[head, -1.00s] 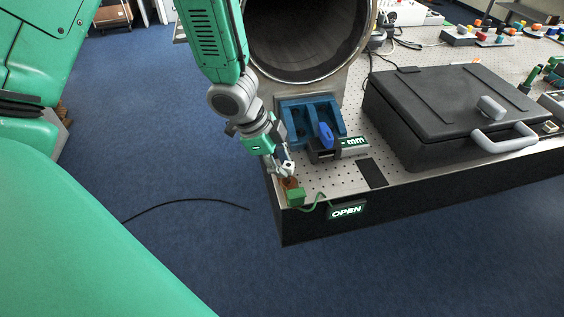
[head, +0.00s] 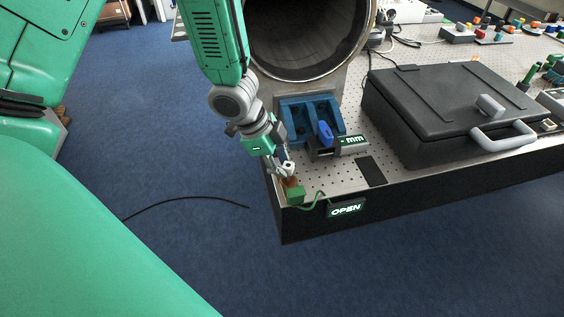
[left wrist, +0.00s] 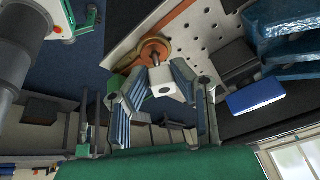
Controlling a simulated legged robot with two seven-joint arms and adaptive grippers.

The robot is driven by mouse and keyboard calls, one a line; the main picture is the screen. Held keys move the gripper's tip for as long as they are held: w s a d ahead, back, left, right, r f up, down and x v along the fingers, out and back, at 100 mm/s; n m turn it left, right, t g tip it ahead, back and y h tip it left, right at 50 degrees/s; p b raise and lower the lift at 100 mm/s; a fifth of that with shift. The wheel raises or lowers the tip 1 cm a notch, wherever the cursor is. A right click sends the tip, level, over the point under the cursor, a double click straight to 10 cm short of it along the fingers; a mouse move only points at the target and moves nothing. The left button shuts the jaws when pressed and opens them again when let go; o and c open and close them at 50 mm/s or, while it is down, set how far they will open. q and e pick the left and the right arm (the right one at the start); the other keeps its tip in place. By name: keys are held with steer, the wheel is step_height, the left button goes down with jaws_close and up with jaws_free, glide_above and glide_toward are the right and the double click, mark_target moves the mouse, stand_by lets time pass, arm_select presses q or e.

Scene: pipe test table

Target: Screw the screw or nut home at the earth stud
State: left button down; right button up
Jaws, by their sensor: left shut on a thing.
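My left gripper (head: 287,170) points down at the table's near left corner, over a brown copper-coloured earth stud piece (head: 291,182) beside a small green block (head: 296,195). In the left wrist view, the gripper's striped fingers (left wrist: 165,92) are closed around a pale grey piece with a dark hole (left wrist: 168,80). This piece sits right in front of the round copper-coloured stud (left wrist: 154,50). I cannot tell how far it is seated or whether it is the nut itself. The contact is partly hidden by the fingers. My right gripper is out of view.
A blue holder (head: 297,112) and a gauge with a blue part (head: 325,134) stand just behind the gripper. A large pipe (head: 305,40) rises behind them. A black case (head: 440,110) takes up the right side. A green wire runs near an OPEN sign (head: 346,210).

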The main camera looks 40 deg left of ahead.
arm_select(q)
steer(key=shift+f+b, duration=0.7)
steer(key=shift+f, duration=0.6)
steer(key=shift+r, duration=0.1)
steer(key=shift+r+p, duration=0.1)
steer(key=shift+p, duration=0.4)
steer(key=m+p, duration=0.1)
steer(key=p, duration=0.1)
steer(key=m+g+p, duration=0.1)
steer(key=p, duration=0.2)
steer(key=m+p, duration=0.2)
steer(key=p, duration=0.1)
steer(key=shift+w+h, duration=0.3)
steer(key=shift+h, duration=0.1)
steer(key=shift+w+a+m+g, duration=0.1)
steer(key=shift+m+g, duration=0.2)
steer(key=shift+m, duration=0.3)
